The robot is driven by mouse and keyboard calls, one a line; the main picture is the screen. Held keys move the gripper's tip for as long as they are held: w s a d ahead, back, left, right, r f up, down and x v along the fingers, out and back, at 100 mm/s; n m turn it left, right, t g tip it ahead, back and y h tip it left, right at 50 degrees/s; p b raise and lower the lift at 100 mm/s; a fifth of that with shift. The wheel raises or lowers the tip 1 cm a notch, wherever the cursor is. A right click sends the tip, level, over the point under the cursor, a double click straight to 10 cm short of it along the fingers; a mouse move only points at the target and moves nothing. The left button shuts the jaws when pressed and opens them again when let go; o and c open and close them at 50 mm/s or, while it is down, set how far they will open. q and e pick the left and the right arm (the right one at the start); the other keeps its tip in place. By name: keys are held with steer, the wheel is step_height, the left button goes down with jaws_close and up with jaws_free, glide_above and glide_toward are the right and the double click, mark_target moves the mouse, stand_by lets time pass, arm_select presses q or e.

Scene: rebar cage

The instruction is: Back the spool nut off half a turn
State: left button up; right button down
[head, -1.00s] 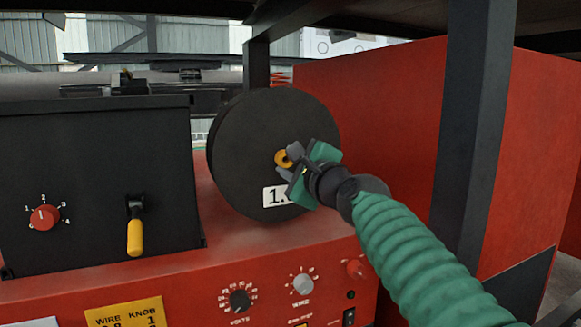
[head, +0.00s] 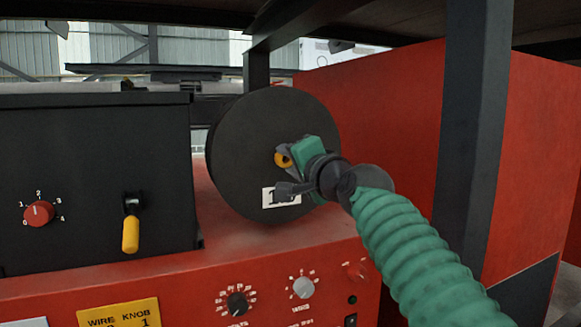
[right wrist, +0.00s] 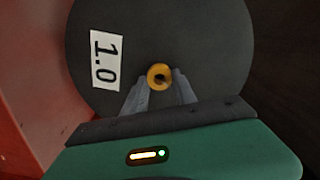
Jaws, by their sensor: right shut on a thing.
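The spool (head: 250,125) is a large black disc standing upright on the red machine, with a white label (head: 281,197) low on its face. The label reads 1.0 in the right wrist view (right wrist: 107,60). The spool nut (head: 283,157) is a small yellow-orange ring with a dark centre at the middle of the disc. It shows between my fingertips in the right wrist view (right wrist: 159,77). My right gripper (head: 292,158) is shut on the nut from the right, its green body rolled. My left gripper is not in view.
A black box with a red dial (head: 39,214) and a yellow-handled lever (head: 131,230) stands left of the spool. A dark post (head: 470,140) and red wall stand at the right.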

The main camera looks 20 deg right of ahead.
steer(key=n, duration=0.2)
steer(key=f+n+b, duration=0.1)
steer(key=n, duration=0.1)
steer(key=shift+w+a+n, duration=0.1)
steer(key=shift+a+n, duration=0.05)
steer(key=shift+n, duration=0.25)
steer(key=n+b, duration=0.1)
steer(key=n, duration=0.3)
steer(key=shift+n, duration=0.3)
steer(key=n+b, duration=0.1)
steer(key=n, duration=0.8)
steer(key=shift+n+b, duration=0.3)
steer(key=shift+b, duration=0.1)
steer(key=shift+r, duration=0.1)
steer(key=c, duration=1.3)
jaws_free()
steer(key=shift+o, duration=1.4)
steer(key=shift+r, duration=0.15)
